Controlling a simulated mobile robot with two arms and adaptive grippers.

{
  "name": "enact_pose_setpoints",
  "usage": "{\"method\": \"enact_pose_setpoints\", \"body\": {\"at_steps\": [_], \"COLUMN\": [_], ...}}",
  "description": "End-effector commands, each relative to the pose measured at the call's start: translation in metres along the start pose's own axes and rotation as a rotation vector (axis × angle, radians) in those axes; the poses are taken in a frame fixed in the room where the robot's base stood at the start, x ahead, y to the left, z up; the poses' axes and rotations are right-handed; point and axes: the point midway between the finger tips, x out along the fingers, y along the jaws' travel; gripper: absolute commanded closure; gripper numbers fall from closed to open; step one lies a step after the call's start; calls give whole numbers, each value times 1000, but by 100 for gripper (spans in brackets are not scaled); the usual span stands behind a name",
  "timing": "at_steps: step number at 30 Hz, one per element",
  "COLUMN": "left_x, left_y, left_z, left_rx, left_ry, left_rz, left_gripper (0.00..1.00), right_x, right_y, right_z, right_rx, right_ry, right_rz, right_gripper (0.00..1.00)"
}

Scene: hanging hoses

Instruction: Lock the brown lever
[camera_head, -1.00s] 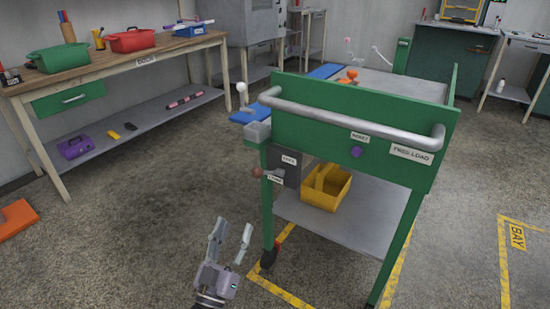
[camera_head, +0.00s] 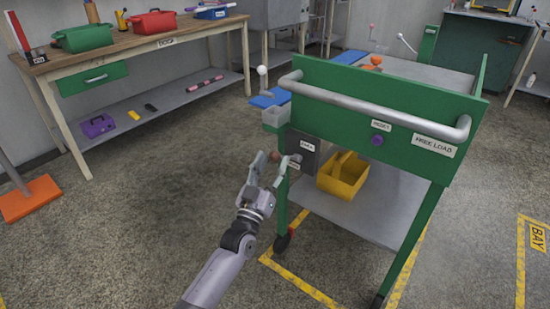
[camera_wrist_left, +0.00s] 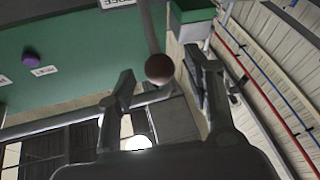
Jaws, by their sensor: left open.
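The brown lever (camera_head: 275,157) is a short handle with a round brown knob on a grey plate at the left front of the green cart. It points left from its pivot. In the left wrist view the brown knob (camera_wrist_left: 159,69) sits between the two fingers, with a gap on both sides. My left gripper (camera_head: 270,166) is open around the knob's place. The fingers partly cover the lever and its lower label in the head view. My right gripper is not in view.
The green cart (camera_head: 350,105) has a grey handle bar (camera_head: 370,108), a purple knob (camera_head: 376,140) and a yellow bin (camera_head: 343,176) on its lower shelf. A workbench (camera_head: 150,52) stands at the back left.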

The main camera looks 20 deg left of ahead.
Motion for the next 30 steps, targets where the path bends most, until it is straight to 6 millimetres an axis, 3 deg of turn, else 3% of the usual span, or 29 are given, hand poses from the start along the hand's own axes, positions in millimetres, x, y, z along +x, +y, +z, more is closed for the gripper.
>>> {"method": "enact_pose_setpoints", "body": {"at_steps": [6, 17, 30], "left_x": [24, 28, 27], "left_y": [0, 0, 0], "left_z": [1, 0, 0], "left_rx": [0, 0, 0], "left_ry": [-1, -1, 0], "left_rz": [0, 0, 0], "left_gripper": [53, 53, 83], "right_x": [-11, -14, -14], "right_y": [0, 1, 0], "right_z": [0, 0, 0], "right_rx": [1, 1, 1], "right_ry": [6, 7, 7], "right_rz": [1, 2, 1], "right_gripper": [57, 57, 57]}}
